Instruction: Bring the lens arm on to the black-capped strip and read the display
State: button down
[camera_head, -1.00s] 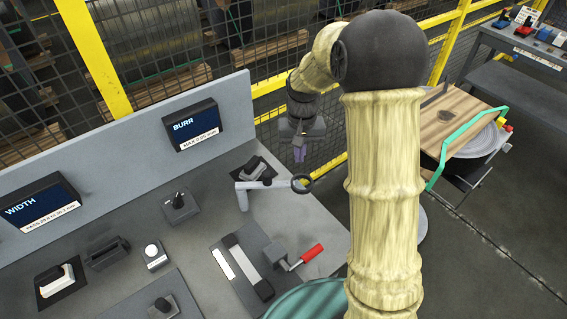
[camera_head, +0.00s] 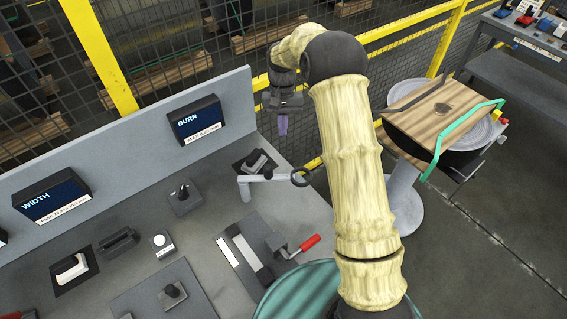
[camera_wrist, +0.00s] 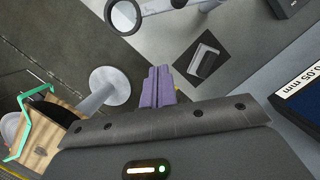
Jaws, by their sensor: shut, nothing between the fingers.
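The lens arm (camera_head: 266,178) is a pale grey bar on a post, with a dark lens ring (camera_head: 300,177) at its right end, by the bench's right edge. In the wrist view the ring (camera_wrist: 125,15) is at the top left. The strip (camera_head: 246,251), grey with dark ends, lies in a fixture below the lens arm; the ring is apart from it. The BURR display (camera_head: 197,120) is lit; its small text is unclear. My gripper (camera_head: 282,125) is beyond the lens arm, touching nothing. Its purple fingers (camera_wrist: 158,88) are shut and empty.
A red-handled clamp (camera_head: 300,247) stands right of the strip. A dark block (camera_head: 255,160) sits behind the lens arm. The WIDTH display (camera_head: 52,197) stands at the left. A wire fence (camera_head: 300,65) runs behind the bench. A wooden-topped stand (camera_head: 430,120) is at the right.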

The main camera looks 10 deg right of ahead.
jog(key=s+f+p, duration=0.6)
jog(key=f, duration=0.3)
jog(key=shift+s+a+f+p, duration=0.25)
jog(key=shift+f+p, duration=0.05)
jog(key=shift+f, duration=0.05)
jog(key=shift+s, duration=0.1)
dwell(0.3)
